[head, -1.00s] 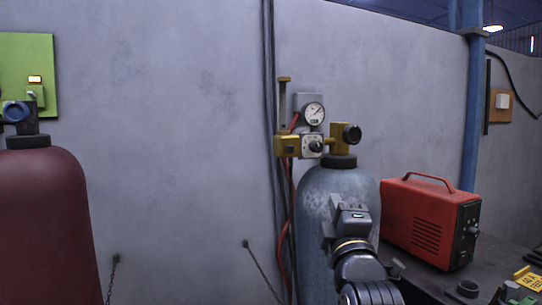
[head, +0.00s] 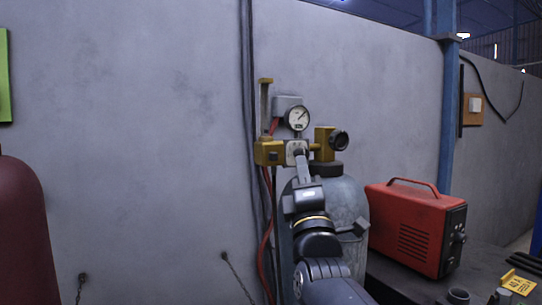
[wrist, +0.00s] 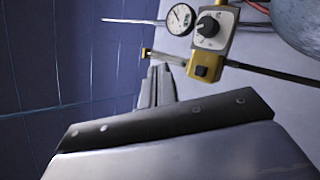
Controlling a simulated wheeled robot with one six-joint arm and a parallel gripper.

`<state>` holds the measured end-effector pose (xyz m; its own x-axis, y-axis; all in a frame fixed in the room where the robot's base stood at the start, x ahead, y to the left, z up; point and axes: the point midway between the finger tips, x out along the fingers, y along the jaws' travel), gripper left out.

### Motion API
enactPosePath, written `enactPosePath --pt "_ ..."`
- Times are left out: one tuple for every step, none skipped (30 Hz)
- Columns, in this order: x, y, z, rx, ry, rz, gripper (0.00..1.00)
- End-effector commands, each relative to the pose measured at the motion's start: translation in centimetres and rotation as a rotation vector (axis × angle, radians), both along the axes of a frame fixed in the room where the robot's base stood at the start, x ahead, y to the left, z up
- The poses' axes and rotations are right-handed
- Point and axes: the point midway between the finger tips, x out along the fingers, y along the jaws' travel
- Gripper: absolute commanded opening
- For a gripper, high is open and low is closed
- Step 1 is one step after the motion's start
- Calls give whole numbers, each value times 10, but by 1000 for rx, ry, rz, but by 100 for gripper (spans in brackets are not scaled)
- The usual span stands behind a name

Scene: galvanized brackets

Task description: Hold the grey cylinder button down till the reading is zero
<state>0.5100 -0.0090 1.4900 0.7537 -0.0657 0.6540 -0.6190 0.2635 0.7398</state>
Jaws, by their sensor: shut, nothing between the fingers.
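The grey cylinder (head: 345,195) stands in the middle of the head view, partly hidden by my arm. Its brass regulator has a brass block (head: 264,152) with a small dark button, which shows better in the wrist view (wrist: 202,71). A round white gauge (head: 298,118) sits above; its needle points up and right, off its lower-left side, and its figures are too small to read. A black knob on a pale plate (wrist: 208,27) is beside the button. My gripper (head: 301,157) is shut and empty, overlapping the knob plate in the head view. In the wrist view its fingers (wrist: 155,88) appear apart from the button.
A dark red cylinder (head: 22,235) is at the far left. A red machine (head: 415,228) stands on the dark bench to the right. Red hose and dark cables run down the wall behind the regulator. A brass side valve with a black knob (head: 340,140) juts right.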

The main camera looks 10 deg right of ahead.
Motion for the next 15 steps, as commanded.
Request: enactPosePath --pt "7 2 3 1 2 1 0" --pt "11 4 3 1 2 1 0" --pt "17 6 3 0 3 2 0" --pt "21 7 3 0 4 2 0" --pt "25 9 4 0 2 2 0" --pt "31 11 4 0 4 2 0" --pt "35 12 4 -1 3 3 0" --pt "39 13 3 0 3 2 0" --pt "44 15 3 1 2 1 0" --pt "48 16 3 1 3 1 0" --pt "51 17 0 0 1 1 0" --pt "55 18 0 1 0 1 0" --pt "58 19 0 0 1 1 0" --pt "60 20 0 0 0 1 0" --pt "63 21 0 0 0 1 0"
